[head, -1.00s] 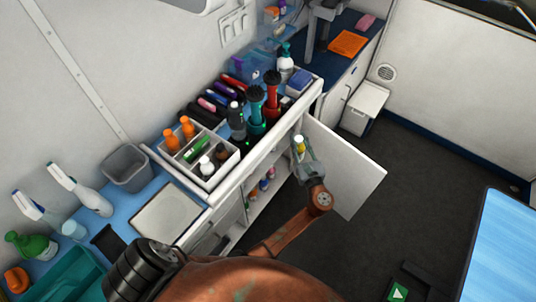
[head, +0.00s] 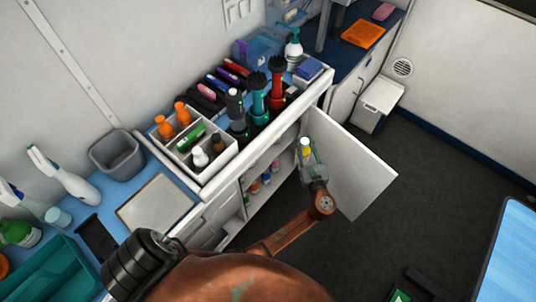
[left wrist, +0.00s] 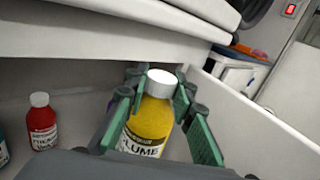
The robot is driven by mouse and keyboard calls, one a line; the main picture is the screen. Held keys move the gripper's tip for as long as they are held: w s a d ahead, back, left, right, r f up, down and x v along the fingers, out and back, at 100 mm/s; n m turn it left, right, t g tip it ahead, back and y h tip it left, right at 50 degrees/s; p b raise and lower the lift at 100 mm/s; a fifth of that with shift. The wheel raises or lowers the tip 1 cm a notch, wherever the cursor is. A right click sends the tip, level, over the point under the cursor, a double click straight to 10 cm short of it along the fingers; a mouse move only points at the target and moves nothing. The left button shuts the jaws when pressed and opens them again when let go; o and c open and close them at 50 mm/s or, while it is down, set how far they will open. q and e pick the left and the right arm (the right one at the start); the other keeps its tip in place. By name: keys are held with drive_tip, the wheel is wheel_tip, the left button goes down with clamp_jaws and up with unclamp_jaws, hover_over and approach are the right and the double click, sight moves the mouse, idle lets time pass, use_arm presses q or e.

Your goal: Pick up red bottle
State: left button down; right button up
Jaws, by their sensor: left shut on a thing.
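A red bottle (left wrist: 42,122) with a white cap and a white label stands upright in the cabinet, at the left of the left wrist view. My left gripper (head: 306,152) is at the open cabinet door in the head view. It is shut on a yellow bottle (left wrist: 150,118) with a white cap, which sits upright between the green finger pads. The yellow bottle also shows in the head view (head: 305,146). The red bottle is apart from the gripper. In the head view the shelf bottles are too small to tell apart surely. My right gripper is not in view.
The open cabinet door (head: 350,165) stands right of my gripper. The counter above holds a white divided caddy (head: 222,158), clippers and several bottles. A dark bottle edge (left wrist: 3,150) shows left of the red bottle. The dark floor (head: 420,180) to the right is mostly clear.

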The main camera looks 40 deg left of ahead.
sight(304, 158)
use_arm(q)
wheel_tip(304, 158, down, 8)
drive_tip(key=b, duration=0.3)
drive_tip(key=shift+r+b, duration=0.1)
drive_tip(key=shift+b, duration=0.3)
drive_tip(key=shift+a, duration=0.25)
drive_tip(key=w+a+b, duration=0.1)
drive_tip(key=a+b, duration=0.3)
drive_tip(key=a, duration=1.5)
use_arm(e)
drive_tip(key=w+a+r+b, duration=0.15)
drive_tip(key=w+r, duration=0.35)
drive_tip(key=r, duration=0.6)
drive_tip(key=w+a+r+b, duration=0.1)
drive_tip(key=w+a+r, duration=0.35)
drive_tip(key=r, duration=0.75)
use_arm(q)
wheel_tip(304, 158, down, 7)
drive_tip(key=b, duration=0.2)
drive_tip(key=shift+w+a, duration=0.25)
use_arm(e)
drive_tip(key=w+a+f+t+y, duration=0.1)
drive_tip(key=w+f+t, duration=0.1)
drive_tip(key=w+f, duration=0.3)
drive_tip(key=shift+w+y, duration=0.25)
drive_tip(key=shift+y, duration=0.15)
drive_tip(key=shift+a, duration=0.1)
